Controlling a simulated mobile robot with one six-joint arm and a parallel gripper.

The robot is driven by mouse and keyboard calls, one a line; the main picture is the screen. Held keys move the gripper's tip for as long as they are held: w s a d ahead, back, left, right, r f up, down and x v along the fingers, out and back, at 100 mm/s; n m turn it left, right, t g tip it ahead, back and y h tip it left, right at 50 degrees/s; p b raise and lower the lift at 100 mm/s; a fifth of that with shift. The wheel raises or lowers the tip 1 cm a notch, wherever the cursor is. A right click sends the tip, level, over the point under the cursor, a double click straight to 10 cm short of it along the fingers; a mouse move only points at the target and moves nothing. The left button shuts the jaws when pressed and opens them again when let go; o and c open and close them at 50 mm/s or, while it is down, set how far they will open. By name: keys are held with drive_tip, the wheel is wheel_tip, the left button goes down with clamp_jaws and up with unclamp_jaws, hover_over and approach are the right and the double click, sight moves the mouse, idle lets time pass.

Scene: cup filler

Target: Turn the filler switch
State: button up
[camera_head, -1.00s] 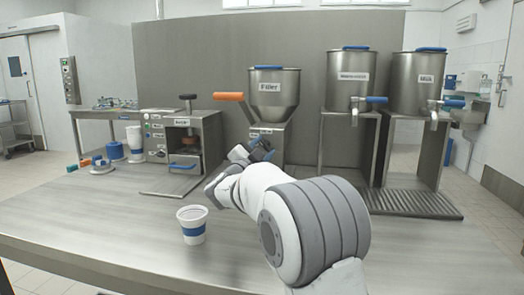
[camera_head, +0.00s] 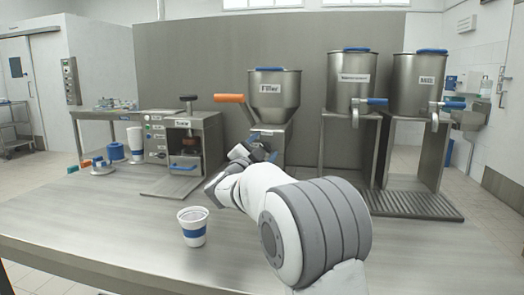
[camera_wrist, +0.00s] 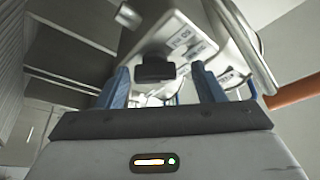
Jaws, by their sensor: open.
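The filler (camera_head: 275,95), a steel hopper labelled "Filler" with an orange handle (camera_head: 229,97) on its left, stands behind my arm. My gripper (camera_head: 258,150) is in front of the lower part of the filler, partly hidden by my own wrist. In the wrist view my gripper (camera_wrist: 160,72) is open, with blue fingers apart. A dark block (camera_wrist: 153,69), possibly the filler switch, shows between the fingertips on a pale labelled housing (camera_wrist: 185,42). I cannot tell whether the fingers touch it. The orange handle also shows at the right edge of the wrist view (camera_wrist: 296,92).
A white cup with a blue band (camera_head: 192,229) stands on the steel table (camera_head: 110,225) at front left. A boxy machine (camera_head: 183,145) is left of the filler. Two steel dispensers (camera_head: 352,80) and (camera_head: 418,80) stand on the right. The front left of the table is mostly clear.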

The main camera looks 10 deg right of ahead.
wheel_tip(320, 180, up, 10)
drive_tip(key=p, duration=0.3)
drive_tip(key=shift+f, duration=0.25)
drive_tip(key=f+n, duration=0.1)
drive_tip(key=f, duration=0.1)
drive_tip(key=s+f+n+t+p, duration=0.1)
drive_tip(key=f+n, duration=0.1)
drive_tip(key=s+f+n+p, duration=0.1)
drive_tip(key=n, duration=0.1)
drive_tip(key=shift+a+f+y, duration=0.15)
drive_tip(key=shift+f+y, duration=0.25)
drive_tip(key=s+a+f+n+t+y+p, duration=0.25)
drive_tip(key=s+f+n+y, duration=0.2)
drive_tip(key=f+n, duration=0.3)
drive_tip(key=shift+t, duration=0.45)
drive_tip(key=x, duration=0.7)
drive_tip(key=shift+d+r, duration=0.25)
drive_tip(key=shift+d, duration=0.15)
